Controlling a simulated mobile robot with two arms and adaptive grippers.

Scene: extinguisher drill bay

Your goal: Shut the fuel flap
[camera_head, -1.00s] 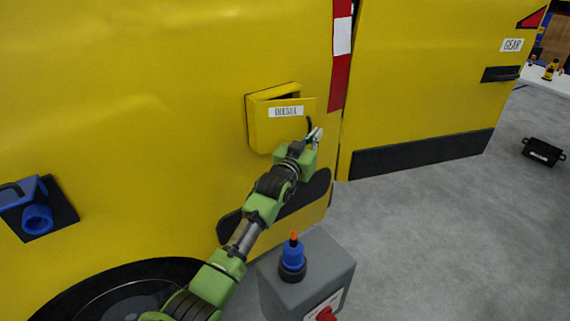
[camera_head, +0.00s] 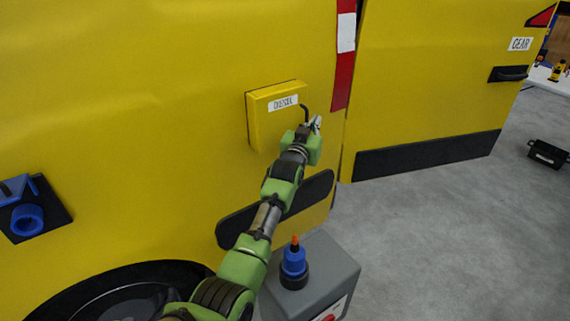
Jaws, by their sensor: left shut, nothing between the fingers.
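The yellow fuel flap (camera_head: 275,122) with a white DIESEL label is on the side of the yellow vehicle (camera_head: 150,80). It looks shut or very nearly shut; no dark gap shows along its top edge. My left gripper (camera_head: 311,119) is at the flap's right edge, shut and empty, with its fingertips close to the edge. I cannot tell whether they touch it. The gripper and forearm hide the flap's lower right part. My right gripper is not in view.
A grey box (camera_head: 318,272) with a blue and orange fitting (camera_head: 294,259) stands below my left arm. A blue socket (camera_head: 28,219) sits on the vehicle at left. A black case (camera_head: 547,154) lies on the floor at right. The grey floor between is clear.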

